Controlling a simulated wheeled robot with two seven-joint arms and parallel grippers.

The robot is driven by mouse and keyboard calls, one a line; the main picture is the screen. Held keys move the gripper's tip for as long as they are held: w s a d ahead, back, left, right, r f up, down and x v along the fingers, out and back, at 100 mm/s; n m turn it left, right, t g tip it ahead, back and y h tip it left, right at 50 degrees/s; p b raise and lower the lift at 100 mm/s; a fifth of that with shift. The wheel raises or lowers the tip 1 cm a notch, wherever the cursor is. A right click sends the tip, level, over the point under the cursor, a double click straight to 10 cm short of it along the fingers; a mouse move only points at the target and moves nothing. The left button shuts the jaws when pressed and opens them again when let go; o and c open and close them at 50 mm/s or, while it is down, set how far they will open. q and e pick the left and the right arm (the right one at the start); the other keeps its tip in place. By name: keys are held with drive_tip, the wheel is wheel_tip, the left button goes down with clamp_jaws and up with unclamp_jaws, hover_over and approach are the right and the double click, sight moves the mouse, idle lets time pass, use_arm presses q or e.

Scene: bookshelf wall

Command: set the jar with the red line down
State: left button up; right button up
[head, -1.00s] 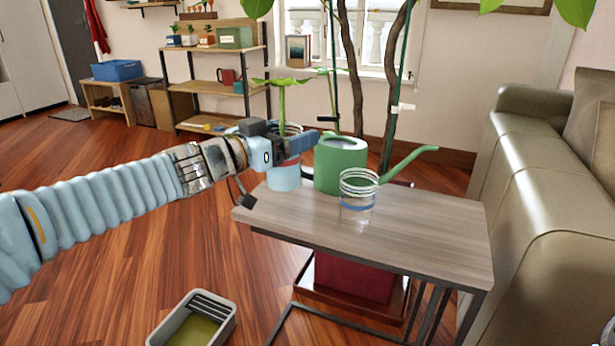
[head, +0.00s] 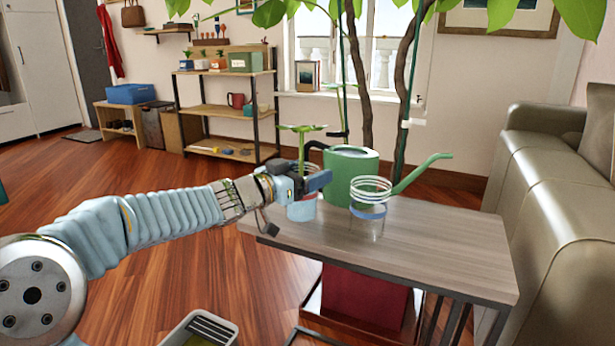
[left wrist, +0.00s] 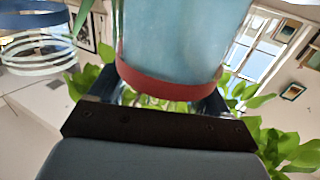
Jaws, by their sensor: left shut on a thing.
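The jar with the red line (head: 302,209) holds pale blue liquid, and a leafy green stem (head: 301,140) rises above it. My left gripper (head: 312,183) is shut around its upper part. The jar is upright over the back left of the wooden side table (head: 440,240); I cannot tell whether its base touches the top. In the left wrist view the jar (left wrist: 185,40) fills the upper middle, its red band (left wrist: 172,88) between the fingers. My right gripper is not in view.
A clear jar with a blue band (head: 368,212) stands to the right on the table. A green watering can (head: 350,172) is close behind. Its spout reaches right. The front and right tabletop is bare. A sofa (head: 560,200) stands right; a grey bin (head: 200,330) is on the floor.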

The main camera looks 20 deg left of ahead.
use_arm(q)
drive_tip(key=shift+f, duration=0.1)
drive_tip(key=o, duration=1.7)
drive_tip(key=shift+o, duration=0.2)
drive_tip(key=shift+s+a+r, duration=0.1)
drive_tip(key=shift+s+r, duration=0.1)
drive_tip(key=p+v, duration=0.2)
drive_tip(key=v, duration=0.9)
drive_tip(key=shift+s, duration=0.3)
drive_tip(key=shift+a+f, duration=0.1)
drive_tip(key=shift+a, duration=0.05)
